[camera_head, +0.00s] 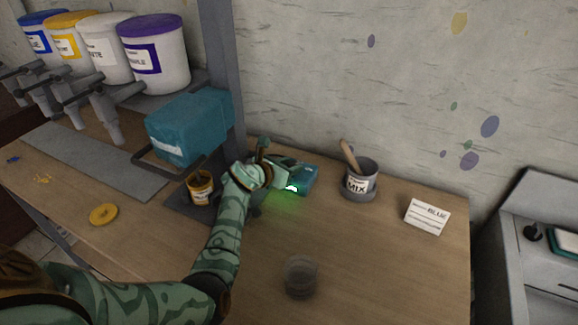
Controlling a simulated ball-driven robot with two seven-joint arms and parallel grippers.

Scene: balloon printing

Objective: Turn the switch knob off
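A small teal switch box (308,179) sits on the wooden table beside the base of the grey post. A bright green light glows at its front edge and tints the table green. My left arm reaches in from the lower left. My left gripper (284,172) is at the box, over its left part. The knob is hidden behind the gripper or too small to make out. The fingers are too small and overlapped to tell whether they are open or shut, or touch the knob. My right gripper is out of view.
A teal machine head (190,128) hangs on the grey post, with a small open paint can (200,188) below it. A MIX can (359,182) with a stick stands to the right. A card (427,217), a dark cup (301,277) and a yellow lid (103,214) are on the table.

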